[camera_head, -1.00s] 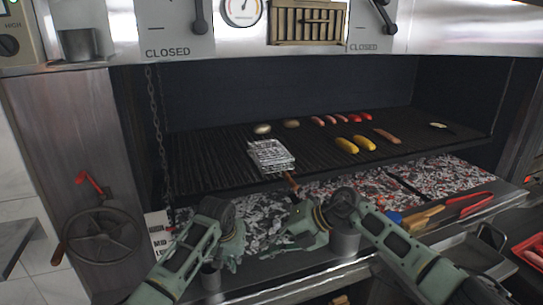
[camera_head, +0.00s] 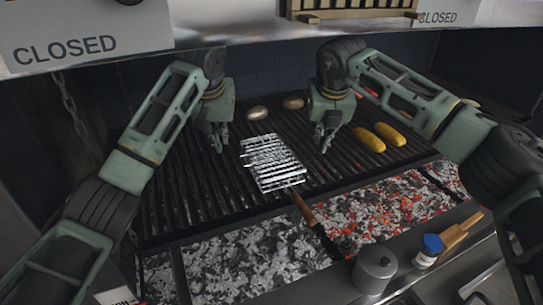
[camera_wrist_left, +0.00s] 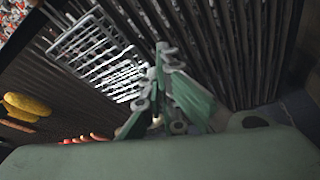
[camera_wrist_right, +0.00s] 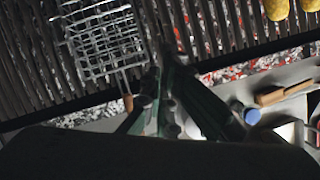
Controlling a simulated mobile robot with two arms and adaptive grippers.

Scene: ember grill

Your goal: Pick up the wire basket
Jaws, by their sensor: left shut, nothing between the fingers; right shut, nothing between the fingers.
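The wire basket (camera_head: 271,163) is a flat silver grid lying on the dark grill grate (camera_head: 190,193). Its wooden handle (camera_head: 308,213) points toward the front, over the coals. My left gripper (camera_head: 220,146) is shut and empty, just left of the basket's far part. My right gripper (camera_head: 323,147) is shut and empty, right of the basket. Both are apart from it as far as I can tell. The basket also shows at upper left in the left wrist view (camera_wrist_left: 100,58) and in the right wrist view (camera_wrist_right: 100,38).
Yellow corn cobs (camera_head: 369,139) lie on the grate to the right. Two round pale items, one at the back (camera_head: 257,112), sit behind the basket. Glowing coals (camera_head: 400,205) fill the front. A metal canister (camera_head: 374,270) and a blue-capped jar (camera_head: 428,250) stand on the front ledge.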

